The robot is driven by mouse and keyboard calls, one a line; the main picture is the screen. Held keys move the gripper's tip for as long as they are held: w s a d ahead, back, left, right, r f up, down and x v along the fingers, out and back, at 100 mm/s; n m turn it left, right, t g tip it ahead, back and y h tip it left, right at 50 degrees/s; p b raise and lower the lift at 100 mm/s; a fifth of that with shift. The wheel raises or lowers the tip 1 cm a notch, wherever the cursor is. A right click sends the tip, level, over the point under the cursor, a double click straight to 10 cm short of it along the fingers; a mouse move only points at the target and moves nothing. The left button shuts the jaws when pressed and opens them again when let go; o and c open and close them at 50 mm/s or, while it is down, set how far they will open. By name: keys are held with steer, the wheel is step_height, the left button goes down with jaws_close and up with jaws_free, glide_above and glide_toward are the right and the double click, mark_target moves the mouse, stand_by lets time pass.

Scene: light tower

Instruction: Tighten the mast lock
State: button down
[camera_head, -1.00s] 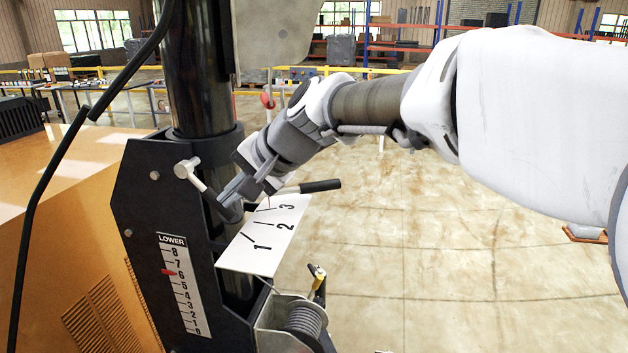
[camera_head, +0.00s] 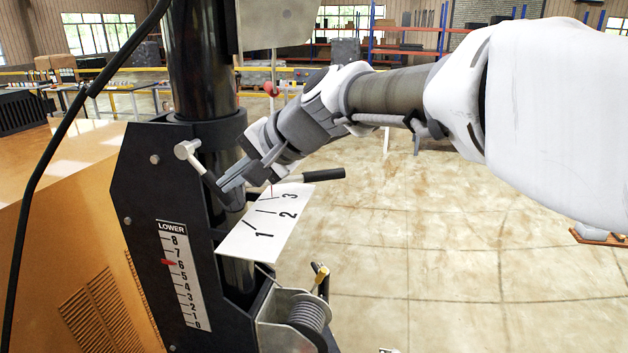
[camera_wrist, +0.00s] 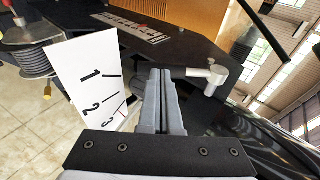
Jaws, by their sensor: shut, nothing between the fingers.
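A pale metal T-shaped handle (camera_head: 187,149), which looks like the mast lock, sticks out of the dark bracket (camera_head: 150,205) beside the black mast (camera_head: 198,75). It also shows in the wrist view (camera_wrist: 214,77), right of the fingertips. My gripper (camera_head: 225,185) is shut and empty, its tips close to the handle's shaft. I cannot tell whether they touch it. In the wrist view the closed fingers (camera_wrist: 161,78) point toward the bracket. A white plate marked 1, 2, 3 (camera_head: 262,222) lies just below the gripper, with a thin pointer near the 3.
A black-gripped lever (camera_head: 324,175) sticks out to the right behind the plate. A winch drum (camera_head: 308,315) sits below. A scale labelled LOWER (camera_head: 184,280) has a red marker near 6. A black cable (camera_head: 62,150) hangs at the left. Open floor lies to the right.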

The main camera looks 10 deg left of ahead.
mark_target(226, 201)
steer(key=f+y+b, duration=0.1)
steer(key=b, duration=0.4)
steer(key=a+f+y+b, duration=0.1)
steer(key=y+b, duration=0.1)
steer(key=b, duration=0.4)
steer(key=a+f+t+y+b, duration=0.1)
steer(key=f+b, duration=0.1)
steer(key=b, duration=0.4)
steer(key=shift+w+a+f+m, duration=0.1)
steer(key=shift+m, duration=0.2)
steer(key=y+b, duration=0.1)
steer(key=b, duration=0.1)
steer(key=a+y+b, duration=0.1)
steer(key=b, duration=0.2)
steer(key=shift+a+f+b, duration=0.2)
steer(key=shift+f+b, duration=0.1)
steer(key=shift+b, duration=0.05)
steer(key=shift+a+b, duration=0.35)
steer(key=shift+b, duration=0.3)
steer(key=shift+a+b, duration=0.2)
steer(key=shift+b, duration=0.1)
steer(key=shift+f, duration=0.1)
